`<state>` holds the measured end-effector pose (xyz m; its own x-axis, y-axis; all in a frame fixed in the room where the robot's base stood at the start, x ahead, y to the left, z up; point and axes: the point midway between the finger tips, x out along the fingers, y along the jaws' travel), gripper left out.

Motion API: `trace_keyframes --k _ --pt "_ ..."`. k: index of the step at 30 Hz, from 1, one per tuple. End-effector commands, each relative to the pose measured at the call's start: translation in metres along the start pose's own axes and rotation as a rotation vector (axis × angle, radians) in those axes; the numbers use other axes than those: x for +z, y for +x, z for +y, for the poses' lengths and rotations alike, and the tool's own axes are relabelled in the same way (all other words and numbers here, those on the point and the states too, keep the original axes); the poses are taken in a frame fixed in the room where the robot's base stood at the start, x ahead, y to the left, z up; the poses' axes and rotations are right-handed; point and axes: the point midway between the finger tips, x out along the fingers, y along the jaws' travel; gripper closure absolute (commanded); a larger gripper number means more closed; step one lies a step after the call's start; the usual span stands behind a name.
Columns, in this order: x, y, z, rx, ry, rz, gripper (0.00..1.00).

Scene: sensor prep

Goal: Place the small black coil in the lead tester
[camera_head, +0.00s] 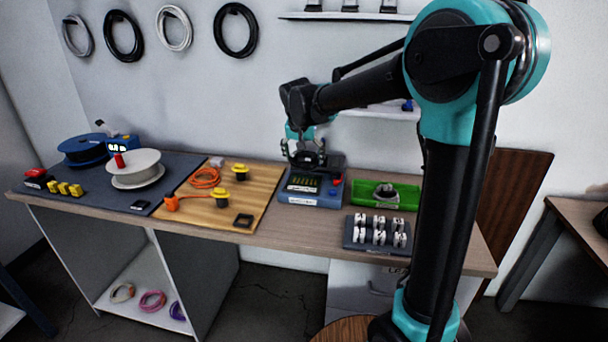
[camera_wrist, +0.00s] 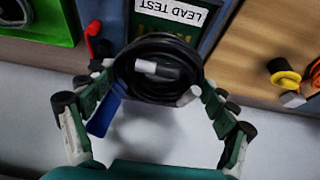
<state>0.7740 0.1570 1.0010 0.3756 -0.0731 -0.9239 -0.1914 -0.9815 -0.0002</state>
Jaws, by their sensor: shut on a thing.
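My gripper (camera_head: 306,150) is over the lead tester, a blue box (camera_head: 310,200) with a dark panel at the back of the bench. In the wrist view my gripper (camera_wrist: 150,82) has its two fingers on either side of the small black coil (camera_wrist: 153,45), which has a pale connector across its middle. The coil hangs in front of the tester, whose dark panel and upside-down LEAD TEST label (camera_wrist: 172,11) show behind it. The coil covers part of the tester, so I cannot tell whether they touch. In the head view the coil is hard to make out against my dark gripper.
A green tray (camera_head: 411,207) with a coil inside stands right of the tester. A dark rack (camera_head: 362,243) of white connectors is in front of it. A wooden board (camera_head: 262,205) with yellow and orange parts lies left. Spools stand farther left.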

Motion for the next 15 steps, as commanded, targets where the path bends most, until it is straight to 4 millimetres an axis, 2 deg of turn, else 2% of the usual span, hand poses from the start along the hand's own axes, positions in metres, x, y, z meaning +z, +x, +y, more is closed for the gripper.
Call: trace_keyframes --k 3,8,15 --pt "0.006 0.016 0.0 0.0 0.0 0.0 0.5" --pt "0.011 0.026 0.0 0.0 0.0 0.0 0.5" --pt "0.022 0.054 0.0 0.0 0.0 0.0 0.5"
